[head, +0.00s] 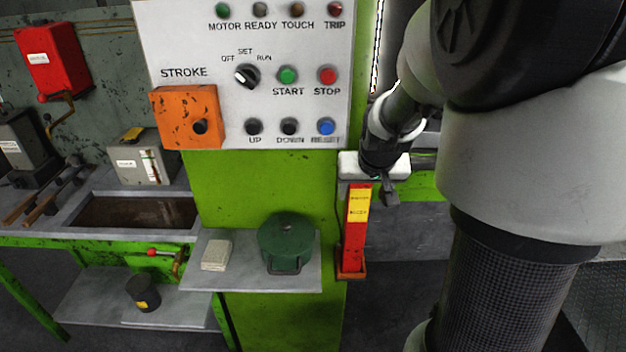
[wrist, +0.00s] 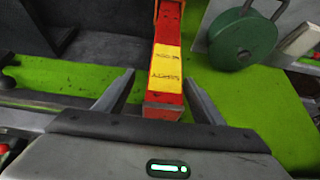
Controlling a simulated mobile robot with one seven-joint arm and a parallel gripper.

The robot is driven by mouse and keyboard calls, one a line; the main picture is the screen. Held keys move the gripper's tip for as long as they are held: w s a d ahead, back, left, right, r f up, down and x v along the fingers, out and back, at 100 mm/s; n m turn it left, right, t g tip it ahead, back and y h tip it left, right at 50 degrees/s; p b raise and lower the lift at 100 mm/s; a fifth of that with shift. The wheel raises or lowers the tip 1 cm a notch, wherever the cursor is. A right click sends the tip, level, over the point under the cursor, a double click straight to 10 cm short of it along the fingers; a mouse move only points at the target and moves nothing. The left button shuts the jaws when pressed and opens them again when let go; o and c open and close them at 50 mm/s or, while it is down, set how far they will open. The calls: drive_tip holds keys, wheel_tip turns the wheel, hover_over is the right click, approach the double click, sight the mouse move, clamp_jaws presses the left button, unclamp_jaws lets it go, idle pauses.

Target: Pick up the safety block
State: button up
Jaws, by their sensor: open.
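The safety block is a tall red bar with a yellow label (head: 355,232), upright at the right edge of the green press column, its foot in an orange-red holder (head: 351,273). My gripper (head: 378,189) is at its upper end in the head view, and the white hand is just above and behind the top. In the wrist view the block (wrist: 168,66) runs between the two dark fingers of my gripper (wrist: 160,80). The fingers are apart, with gaps showing on both sides of the bar. Whether a finger touches it elsewhere is hidden.
The control panel (head: 210,50) hangs above, close to my wrist. Dark floor lies open right of the block.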

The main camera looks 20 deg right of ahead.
hover_over(355, 226)
drive_tip(key=w+d, duration=0.1)
drive_tip(key=w, duration=0.1)
drive_tip(key=f, duration=0.4)
drive_tip(key=shift+w+d+f, duration=0.1)
drive_tip(key=shift+w+f, duration=0.1)
drive_tip(key=shift+f, duration=0.15)
clamp_jaws()
drive_tip(key=shift+w+r, duration=0.1)
drive_tip(key=shift+r, duration=0.05)
